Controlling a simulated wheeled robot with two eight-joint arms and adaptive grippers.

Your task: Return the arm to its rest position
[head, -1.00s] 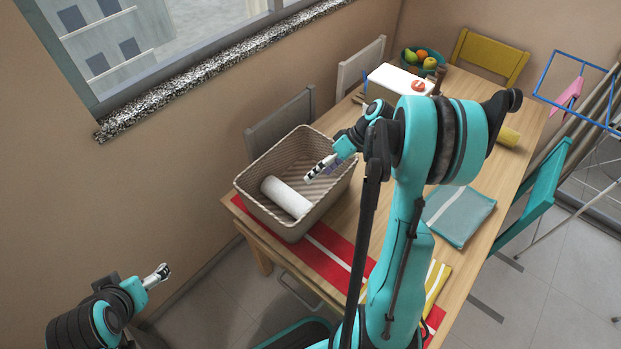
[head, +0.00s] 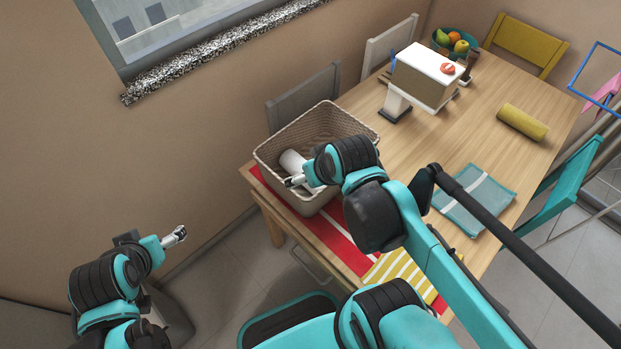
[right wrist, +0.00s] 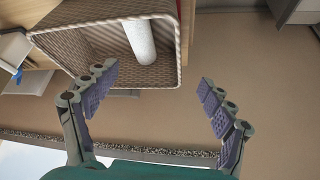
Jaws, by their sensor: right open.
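My right arm comes in from the lower right in the head view. Its gripper (head: 295,181) is at the near left side of the woven basket (head: 268,160), over or in front of it. In the right wrist view the right gripper (right wrist: 154,98) is open with nothing between its fingers. A white roll (right wrist: 141,40) lies in the basket, apart from the fingers; it also shows in the head view (head: 291,161), partly behind the arm. My left gripper (head: 174,237) is at the lower left over the floor, away from the table; its fingers are too small to judge.
The wooden table (head: 480,115) holds a teal folded cloth (head: 475,200), a yellow roll (head: 522,122), a white-topped box (head: 428,72) and a fruit bowl (head: 455,43). A yellow striped cloth (head: 408,272) and red cloth (head: 335,240) lie near the front edge. Chairs stand around.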

